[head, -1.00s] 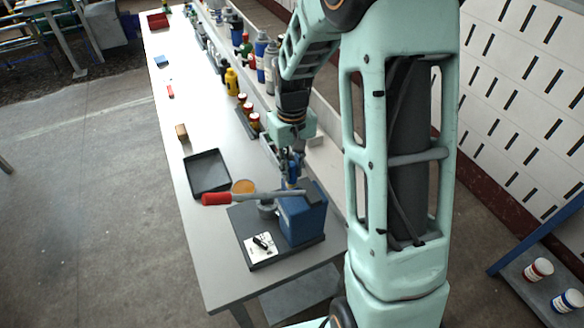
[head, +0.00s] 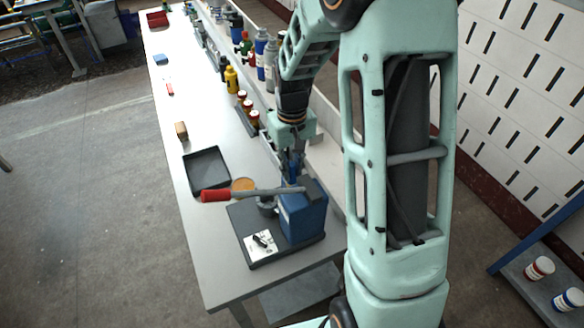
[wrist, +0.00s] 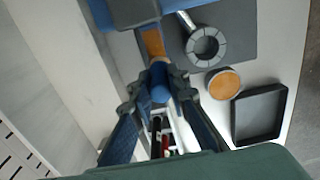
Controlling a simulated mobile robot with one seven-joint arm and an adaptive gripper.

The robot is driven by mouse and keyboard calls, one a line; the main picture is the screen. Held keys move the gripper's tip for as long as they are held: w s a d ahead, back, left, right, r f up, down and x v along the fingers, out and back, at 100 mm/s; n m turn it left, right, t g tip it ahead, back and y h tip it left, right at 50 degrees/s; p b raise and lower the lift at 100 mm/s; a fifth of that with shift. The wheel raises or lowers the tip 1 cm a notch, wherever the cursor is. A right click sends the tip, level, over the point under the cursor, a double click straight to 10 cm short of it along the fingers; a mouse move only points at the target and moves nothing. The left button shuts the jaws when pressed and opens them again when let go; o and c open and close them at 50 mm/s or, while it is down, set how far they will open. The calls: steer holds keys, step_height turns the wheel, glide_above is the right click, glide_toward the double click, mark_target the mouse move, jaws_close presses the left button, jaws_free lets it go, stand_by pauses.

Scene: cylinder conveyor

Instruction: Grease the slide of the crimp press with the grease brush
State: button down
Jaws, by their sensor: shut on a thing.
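The crimp press (head: 303,218) has a blue body on a dark base plate, with a red-handled lever (head: 215,195) reaching left. In the wrist view its blue body (wrist: 128,12) is at the top, with a round segmented die (wrist: 203,46) to the right. My gripper (wrist: 160,92) is shut on the blue handle of the grease brush (wrist: 160,80). The brush's orange-tan end (wrist: 153,42) points at the press and lies close to its blue body; I cannot tell whether they touch. In the head view my gripper (head: 291,172) is just behind the press, its fingertips partly hidden.
A round tin with orange-tan contents (head: 243,184) stands beside the press. A black tray (head: 207,170) lies to its left. Bottles and cans, including a yellow bottle (head: 231,79), line the back of the bench.

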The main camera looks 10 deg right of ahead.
steer(key=shift+w, duration=0.1)
stand_by(0.4)
steer(key=shift+w+a+f, duration=0.1)
steer(key=shift+w+a, duration=0.05)
steer(key=shift+w, duration=0.4)
steer(key=shift+w+a, duration=0.1)
steer(key=shift+w, duration=0.45)
steer(key=shift+s, duration=0.15)
steer(key=shift+s+d+r, duration=0.1)
steer(key=shift+s+d, duration=0.05)
steer(key=shift+s, duration=0.4)
steer(key=shift+s+d+r, duration=0.1)
steer(key=shift+s+d, duration=0.05)
steer(key=shift+s, duration=0.4)
steer(key=shift+r, duration=0.1)
steer(key=shift+r+p, duration=3.25)
steer(key=shift+r, duration=1.15)
